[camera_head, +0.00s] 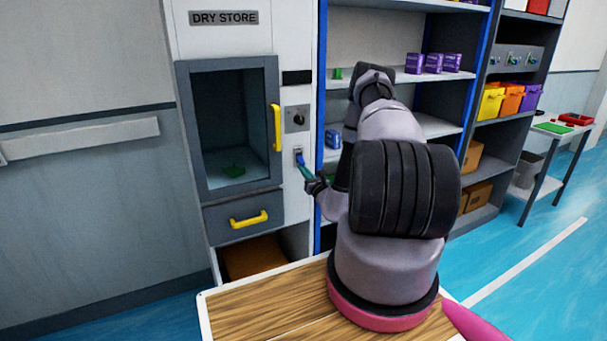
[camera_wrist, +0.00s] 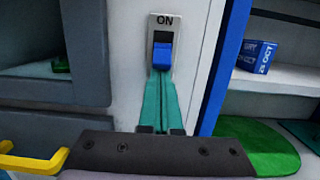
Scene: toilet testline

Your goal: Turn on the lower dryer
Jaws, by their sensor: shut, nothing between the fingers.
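The dry store cabinet (camera_head: 185,40) stands upright with a "DRY STORE" sign at its top. A switch plate (camera_head: 298,150) sits on its right panel, below a round knob (camera_head: 296,118). In the wrist view the plate (camera_wrist: 153,30) reads "ON" above a dark slot, with a blue switch lever (camera_wrist: 163,57) in the lower part of the slot. My gripper (camera_head: 304,166) is shut and empty. Its teal fingers (camera_wrist: 161,78) are together, with their tips right at the bottom of the blue lever. I cannot tell whether they touch it.
The cabinet has a glazed door with a yellow handle (camera_head: 276,128) and a drawer with a yellow handle (camera_head: 249,219). Blue-framed shelves (camera_head: 395,75) stand close on the right, holding purple boxes (camera_head: 433,63) and a blue box (camera_wrist: 256,56). A wooden top (camera_head: 255,306) lies in front.

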